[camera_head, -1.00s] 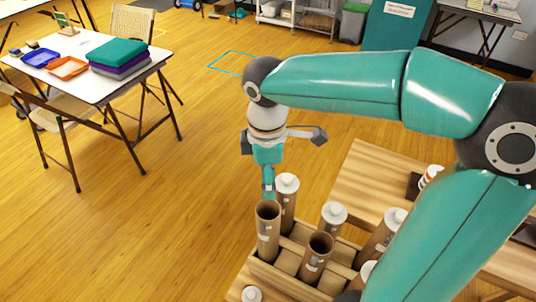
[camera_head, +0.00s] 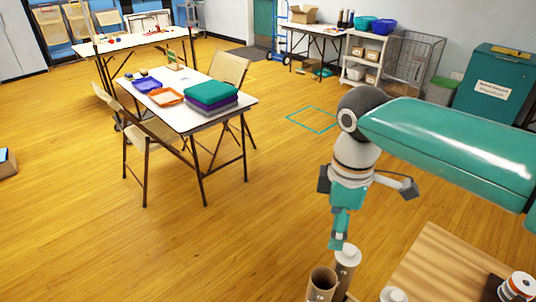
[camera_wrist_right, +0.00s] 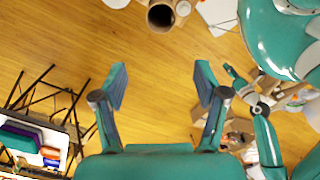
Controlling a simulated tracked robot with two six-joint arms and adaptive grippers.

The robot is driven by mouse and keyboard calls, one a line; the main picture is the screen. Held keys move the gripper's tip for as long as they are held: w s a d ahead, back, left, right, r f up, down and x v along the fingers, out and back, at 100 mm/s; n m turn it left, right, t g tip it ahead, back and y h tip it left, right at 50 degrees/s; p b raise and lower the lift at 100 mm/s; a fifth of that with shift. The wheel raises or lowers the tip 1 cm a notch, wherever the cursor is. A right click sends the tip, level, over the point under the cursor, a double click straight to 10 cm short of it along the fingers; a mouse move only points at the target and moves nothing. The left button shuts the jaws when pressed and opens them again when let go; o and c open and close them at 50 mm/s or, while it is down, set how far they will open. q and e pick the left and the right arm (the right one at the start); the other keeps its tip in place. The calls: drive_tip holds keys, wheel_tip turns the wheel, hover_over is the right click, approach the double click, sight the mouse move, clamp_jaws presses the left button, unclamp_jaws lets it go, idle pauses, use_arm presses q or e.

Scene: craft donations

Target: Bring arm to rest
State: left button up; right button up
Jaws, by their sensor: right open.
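My right gripper (camera_head: 338,241) hangs pointing down just above the cardboard tubes in the head view. In the right wrist view its two fingers (camera_wrist_right: 160,78) are spread apart with only bare floor between them. An open brown tube (camera_head: 322,280) stands close below the gripper and shows ahead of the fingers in the right wrist view (camera_wrist_right: 160,17). A white-capped tube (camera_head: 347,258) stands close beside it, partly behind the fingertips. My right arm comes in from the right edge. My left gripper does not show in the head view.
A wooden table (camera_head: 440,262) with a spool (camera_head: 518,286) stands at lower right. A white table (camera_head: 188,118) carries folded cloths (camera_head: 211,94), a blue tray (camera_head: 147,85) and an orange tray (camera_head: 168,97); a chair (camera_head: 150,140) is beside it.

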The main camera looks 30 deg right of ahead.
drive_tip(key=w+a+f+m+y, duration=0.1)
drive_tip(key=w+a+f, duration=0.15)
drive_tip(key=f, duration=0.55)
drive_tip(key=w+a+f+m+y, duration=0.15)
drive_tip(key=a+f, duration=0.25)
drive_tip(key=f, duration=0.4)
drive_tip(key=w+a+f+m, duration=0.15)
drive_tip(key=a+f, duration=0.25)
drive_tip(key=f, duration=0.4)
drive_tip(key=s+a+f+m+y, duration=0.1)
drive_tip(key=s+a+f+m, duration=0.2)
drive_tip(key=f, duration=0.6)
drive_tip(key=s+a+f+m, duration=0.3)
drive_tip(key=s+f, duration=0.3)
drive_tip(key=f, duration=0.3)
drive_tip(key=shift+s+a+m+y, duration=0.25)
drive_tip(key=shift+m+y, duration=0.1)
drive_tip(key=shift+m, duration=0.35)
drive_tip(key=shift+s+f, duration=0.2)
drive_tip(key=shift+f, duration=0.1)
drive_tip(key=shift+c, duration=0.5)
drive_tip(key=c, duration=0.5)
drive_tip(key=shift+d, duration=0.1)
